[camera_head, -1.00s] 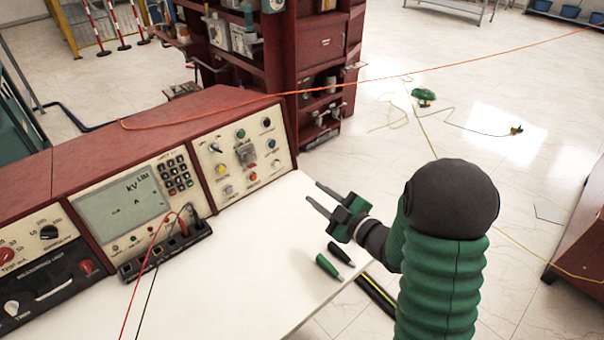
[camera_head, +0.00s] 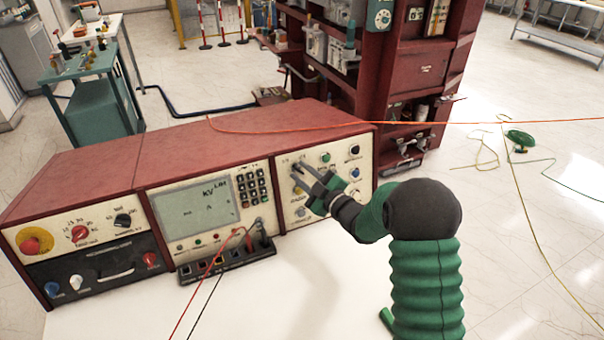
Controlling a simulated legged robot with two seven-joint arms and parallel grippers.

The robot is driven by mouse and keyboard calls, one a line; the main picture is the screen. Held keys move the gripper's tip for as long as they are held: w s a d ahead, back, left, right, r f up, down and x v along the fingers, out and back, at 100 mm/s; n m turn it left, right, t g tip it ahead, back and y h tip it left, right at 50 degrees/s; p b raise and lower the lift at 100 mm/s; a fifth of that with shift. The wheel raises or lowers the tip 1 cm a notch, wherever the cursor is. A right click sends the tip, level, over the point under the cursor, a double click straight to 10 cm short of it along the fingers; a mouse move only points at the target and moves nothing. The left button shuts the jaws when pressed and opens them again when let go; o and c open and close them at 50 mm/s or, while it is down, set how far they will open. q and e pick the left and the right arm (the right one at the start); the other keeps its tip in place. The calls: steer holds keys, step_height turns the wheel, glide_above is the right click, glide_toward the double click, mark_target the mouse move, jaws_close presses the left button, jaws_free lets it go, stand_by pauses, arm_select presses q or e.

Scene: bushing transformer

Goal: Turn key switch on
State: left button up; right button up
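The right-hand control panel (camera_head: 361,165) of the red console carries several coloured buttons and small switches. I cannot make out for sure which one is the key switch. My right gripper (camera_head: 297,171) is in front of this panel, its two fingers pointing up and left at the panel's upper left part. The fingers are apart with nothing visible between them. They and the gripper body hide the middle of the panel, and I cannot tell whether the tips touch a control. My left gripper is not in view.
A meter panel with a grey display (camera_head: 195,209) is left of the control panel. Red and black leads run from a terminal block (camera_head: 228,262) over the white tabletop (camera_head: 310,290). An orange cable (camera_head: 480,123) crosses above the console. A red shelf stands behind.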

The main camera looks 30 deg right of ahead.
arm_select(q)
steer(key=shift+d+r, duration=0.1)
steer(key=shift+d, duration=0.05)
arm_select(e)
steer(key=shift+d, duration=0.15)
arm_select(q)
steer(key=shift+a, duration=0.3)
arm_select(e)
steer(key=shift+a+r, duration=0.1)
steer(key=shift+a, duration=0.3)
jaws_close()
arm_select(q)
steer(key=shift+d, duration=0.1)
arm_select(e)
steer(key=shift+d, duration=0.15)
